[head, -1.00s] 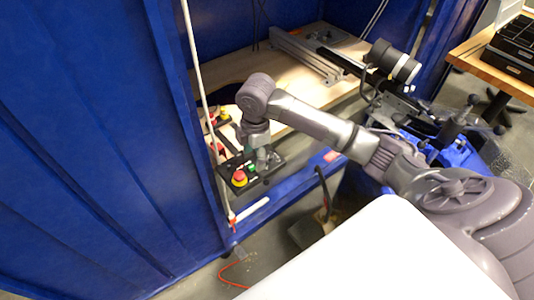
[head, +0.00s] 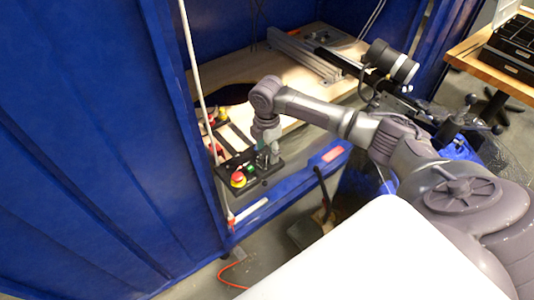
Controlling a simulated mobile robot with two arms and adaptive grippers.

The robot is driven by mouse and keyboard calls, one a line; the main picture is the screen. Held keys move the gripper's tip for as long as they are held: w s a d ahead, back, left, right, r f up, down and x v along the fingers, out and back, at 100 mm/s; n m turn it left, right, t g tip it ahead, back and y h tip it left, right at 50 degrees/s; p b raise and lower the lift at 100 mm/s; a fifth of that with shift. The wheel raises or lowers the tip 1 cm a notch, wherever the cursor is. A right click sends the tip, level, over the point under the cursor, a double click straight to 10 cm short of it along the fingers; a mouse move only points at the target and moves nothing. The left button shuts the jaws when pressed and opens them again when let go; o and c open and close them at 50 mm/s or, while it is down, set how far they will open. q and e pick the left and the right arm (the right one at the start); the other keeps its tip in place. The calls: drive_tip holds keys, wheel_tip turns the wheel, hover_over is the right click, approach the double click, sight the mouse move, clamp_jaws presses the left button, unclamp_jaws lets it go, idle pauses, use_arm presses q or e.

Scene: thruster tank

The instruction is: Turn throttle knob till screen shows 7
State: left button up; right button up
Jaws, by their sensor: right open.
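A black control box (head: 252,183) sits at the front edge of the wooden bench inside the blue enclosure. It carries a red and yellow emergency stop button (head: 238,179) and a small green button (head: 250,169). My right gripper (head: 268,160) points down over the right part of the box, its fingers small and partly lost against it. It is open. The throttle knob and the screen cannot be made out; the gripper and wrist cover that part of the box. My left gripper is not in view.
Another red and yellow button (head: 222,115) stands behind the box. A white pole (head: 194,70) rises at the enclosure's left. A metal rail (head: 305,57) lies on the wooden bench (head: 285,75). An orange cable (head: 228,284) lies on the floor.

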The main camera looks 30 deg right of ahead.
drive_tip(key=shift+f, duration=1.1)
